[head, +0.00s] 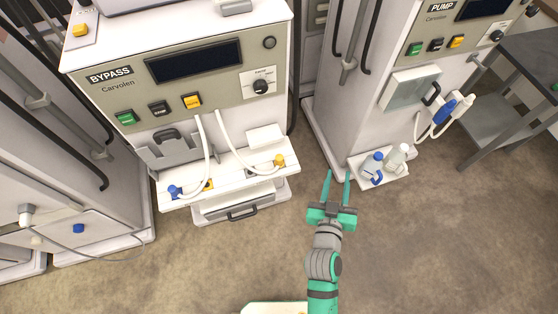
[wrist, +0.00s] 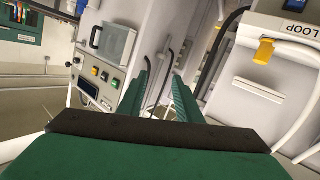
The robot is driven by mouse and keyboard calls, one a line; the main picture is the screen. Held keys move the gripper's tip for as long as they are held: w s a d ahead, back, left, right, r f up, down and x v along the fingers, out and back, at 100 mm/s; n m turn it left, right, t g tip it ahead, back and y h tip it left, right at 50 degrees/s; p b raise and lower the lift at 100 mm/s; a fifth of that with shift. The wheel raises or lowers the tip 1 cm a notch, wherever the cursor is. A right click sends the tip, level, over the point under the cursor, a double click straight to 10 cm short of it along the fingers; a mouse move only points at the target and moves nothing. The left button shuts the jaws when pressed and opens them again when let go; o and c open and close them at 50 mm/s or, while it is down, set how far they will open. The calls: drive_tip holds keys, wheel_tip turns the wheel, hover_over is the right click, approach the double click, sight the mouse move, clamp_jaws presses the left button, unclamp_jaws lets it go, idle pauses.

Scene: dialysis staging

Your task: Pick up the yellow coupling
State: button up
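A yellow coupling (head: 280,160) sits at the right end of the white shelf on the BYPASS machine, at the end of a white hose. In the wrist view a yellow piece (wrist: 263,51) shows at upper right by a LOOP label; it looks like the same coupling. My gripper (head: 337,175) is open and empty, its two green fingers apart. In the head view it is to the right of the shelf, apart from the coupling. The fingers (wrist: 163,75) also show in the wrist view, left of the yellow piece.
A blue coupling (head: 174,191) lies at the shelf's left end, with a small orange-yellow part (head: 208,185) beside it. The PUMP machine (head: 400,75) stands to the right, with bottles (head: 372,165) on its low ledge. Bare floor (head: 430,240) is open at lower right.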

drive_tip(key=w+d+r+m+g+h, duration=0.5)
drive_tip(key=w+d+r+m+h, duration=0.3)
drive_tip(key=w+d+m, duration=0.45)
drive_tip(key=m+g+y, duration=1)
drive_tip(key=m+y, duration=0.2)
hover_over(280, 157)
wheel_tip(280, 157, down, 8)
drive_tip(key=shift+d+f, duration=0.1)
drive_tip(key=shift+f, duration=0.25)
drive_tip(key=shift+a+f, duration=0.2)
drive_tip(key=shift+f, duration=0.15)
wheel_tip(280, 157, down, 10)
drive_tip(key=shift+r, duration=0.1)
clamp_jaws()
